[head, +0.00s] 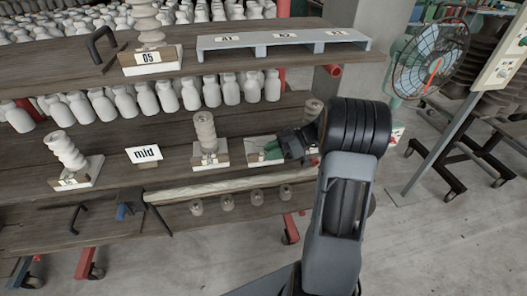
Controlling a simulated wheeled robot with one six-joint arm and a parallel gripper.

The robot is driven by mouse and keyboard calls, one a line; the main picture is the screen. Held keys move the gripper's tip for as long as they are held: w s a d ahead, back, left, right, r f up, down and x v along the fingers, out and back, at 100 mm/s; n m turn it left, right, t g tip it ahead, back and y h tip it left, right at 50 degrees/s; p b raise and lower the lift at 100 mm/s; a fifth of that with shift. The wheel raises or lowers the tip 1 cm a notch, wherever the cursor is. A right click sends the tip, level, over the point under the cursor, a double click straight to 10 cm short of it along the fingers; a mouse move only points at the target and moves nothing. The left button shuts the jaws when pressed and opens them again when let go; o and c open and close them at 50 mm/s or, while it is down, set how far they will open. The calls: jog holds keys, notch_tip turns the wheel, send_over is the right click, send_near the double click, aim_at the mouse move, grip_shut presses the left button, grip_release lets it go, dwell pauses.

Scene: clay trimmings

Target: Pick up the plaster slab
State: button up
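No piece in the head view is clearly marked as the plaster slab. My gripper (292,147) is at the right part of the middle shelf, beside a small box with a green thing (270,152). The gripper is dark and small here, and my arm hides part of that area. Whether its fingers are open, shut or touching the box does not show.
A grey-blue rack (285,45) with labels lies on the top shelf. Stacked pale pieces (206,130) and a "mid" card (144,154) stand on the middle shelf. Rows of white bottles (165,95) fill the back. A fan (432,60) and open floor are at right.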

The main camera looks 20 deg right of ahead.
grip_shut()
jog(key=shift+r, duration=0.1)
